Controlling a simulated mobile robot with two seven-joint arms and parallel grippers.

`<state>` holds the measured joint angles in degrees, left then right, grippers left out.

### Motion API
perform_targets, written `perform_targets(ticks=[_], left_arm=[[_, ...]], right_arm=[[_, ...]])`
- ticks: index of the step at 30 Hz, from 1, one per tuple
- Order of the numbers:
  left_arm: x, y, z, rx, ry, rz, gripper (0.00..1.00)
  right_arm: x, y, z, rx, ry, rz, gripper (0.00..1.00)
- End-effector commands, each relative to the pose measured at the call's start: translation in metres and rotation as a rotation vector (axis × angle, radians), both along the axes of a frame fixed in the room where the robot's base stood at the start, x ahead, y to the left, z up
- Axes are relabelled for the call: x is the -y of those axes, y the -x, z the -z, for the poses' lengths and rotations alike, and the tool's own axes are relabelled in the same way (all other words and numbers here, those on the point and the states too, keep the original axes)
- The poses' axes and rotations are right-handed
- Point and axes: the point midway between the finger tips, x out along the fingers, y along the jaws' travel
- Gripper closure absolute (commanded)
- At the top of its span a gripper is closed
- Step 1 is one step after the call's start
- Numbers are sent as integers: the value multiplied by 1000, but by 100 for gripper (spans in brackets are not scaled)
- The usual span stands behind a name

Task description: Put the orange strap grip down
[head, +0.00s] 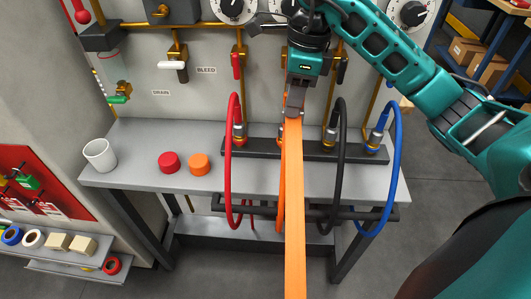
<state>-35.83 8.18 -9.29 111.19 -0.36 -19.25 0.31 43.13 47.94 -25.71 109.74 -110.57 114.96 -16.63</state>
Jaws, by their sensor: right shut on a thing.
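My right gripper (294,106) comes in from the upper right and points down above the grey bench. It is shut on the upper end of a long flat orange strap (294,210). The strap runs from the jaws down past the bench's front edge and leaves the picture at the bottom. A separate grip part on the strap cannot be made out; the jaws cover its end. My left gripper is not in view.
The grey bench (215,177) carries a white cup (100,155), a red cap (169,162) and an orange cap (199,164). Red (230,150), black (342,150) and blue (397,150) hoses loop over its front edge. A gauge panel (205,100) stands behind. The bench between cup and red cap is clear.

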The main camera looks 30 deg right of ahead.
Motion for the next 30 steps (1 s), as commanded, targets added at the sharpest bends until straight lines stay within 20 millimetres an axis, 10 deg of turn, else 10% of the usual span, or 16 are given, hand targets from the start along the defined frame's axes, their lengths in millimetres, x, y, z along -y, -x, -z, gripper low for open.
perform_targets(ticks=[12, 30], left_arm=[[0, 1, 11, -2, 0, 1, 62], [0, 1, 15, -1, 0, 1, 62]], right_arm=[[-1, 1, 112, -5, -2, -2, 100], [-1, 1, 178, -1, -2, -4, 100]])
